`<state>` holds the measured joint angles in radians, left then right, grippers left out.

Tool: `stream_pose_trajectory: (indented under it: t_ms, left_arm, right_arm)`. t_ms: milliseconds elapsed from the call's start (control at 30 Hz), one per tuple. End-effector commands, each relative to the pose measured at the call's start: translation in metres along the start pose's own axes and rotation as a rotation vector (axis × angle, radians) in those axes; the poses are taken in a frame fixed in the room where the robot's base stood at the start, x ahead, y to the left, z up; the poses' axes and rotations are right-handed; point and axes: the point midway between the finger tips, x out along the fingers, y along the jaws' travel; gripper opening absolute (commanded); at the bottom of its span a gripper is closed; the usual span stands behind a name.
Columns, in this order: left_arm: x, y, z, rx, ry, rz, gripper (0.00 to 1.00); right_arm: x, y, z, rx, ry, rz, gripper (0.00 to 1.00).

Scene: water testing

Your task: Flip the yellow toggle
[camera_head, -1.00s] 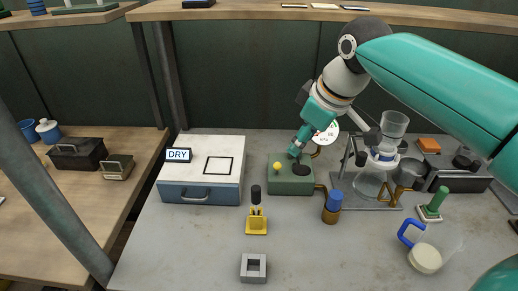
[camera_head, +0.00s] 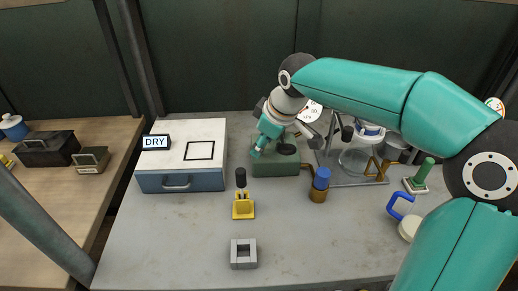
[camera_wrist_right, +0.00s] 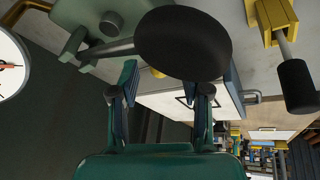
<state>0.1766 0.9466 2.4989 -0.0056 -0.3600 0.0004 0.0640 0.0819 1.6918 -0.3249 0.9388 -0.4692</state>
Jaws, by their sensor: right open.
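The yellow toggle (camera_head: 243,208) stands on the grey table, a yellow bracket with a black-capped lever (camera_head: 241,177) pointing up. In the right wrist view its yellow bracket (camera_wrist_right: 275,18) is at the top right, with the black cap (camera_wrist_right: 297,86) below it. My right gripper (camera_head: 258,150) is over the left part of the green box, behind the toggle and apart from it. In the right wrist view its two fingers (camera_wrist_right: 167,85) are spread, and a large black knob (camera_wrist_right: 184,43) on a grey rod shows just beyond them. My left gripper is not in view.
The green box (camera_head: 274,168) is behind the toggle. A white-topped box with a DRY sign (camera_head: 178,181) stands left, a blue-capped brown bottle (camera_head: 320,184) right. A grey square block (camera_head: 243,254) lies in front. The table's front left is clear.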

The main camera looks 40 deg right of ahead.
Motion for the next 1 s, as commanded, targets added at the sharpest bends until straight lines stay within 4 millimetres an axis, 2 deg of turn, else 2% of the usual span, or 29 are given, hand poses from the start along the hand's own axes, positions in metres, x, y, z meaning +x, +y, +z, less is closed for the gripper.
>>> stream_pose_trajectory:
  t_ms: [33, 200, 567, 833, 1000]
  left_arm:
    - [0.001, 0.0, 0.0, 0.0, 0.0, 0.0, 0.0]
    - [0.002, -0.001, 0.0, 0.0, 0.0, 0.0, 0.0]
    - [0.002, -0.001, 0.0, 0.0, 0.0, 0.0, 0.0]
    - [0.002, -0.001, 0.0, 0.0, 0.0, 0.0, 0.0]
    - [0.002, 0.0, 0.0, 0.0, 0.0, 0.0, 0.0]
  right_arm:
    - [0.008, 0.0, 0.001, 0.001, -0.003, -0.001, 0.47]
    - [0.022, 0.0, 0.0, 0.0, -0.001, 0.0, 0.47]
    - [0.026, 0.001, 0.0, 0.0, 0.0, 0.001, 0.47]
    - [0.026, 0.001, 0.0, 0.0, 0.001, 0.001, 0.02]
    - [0.026, -0.002, -0.002, -0.003, 0.0, 0.0, 0.0]
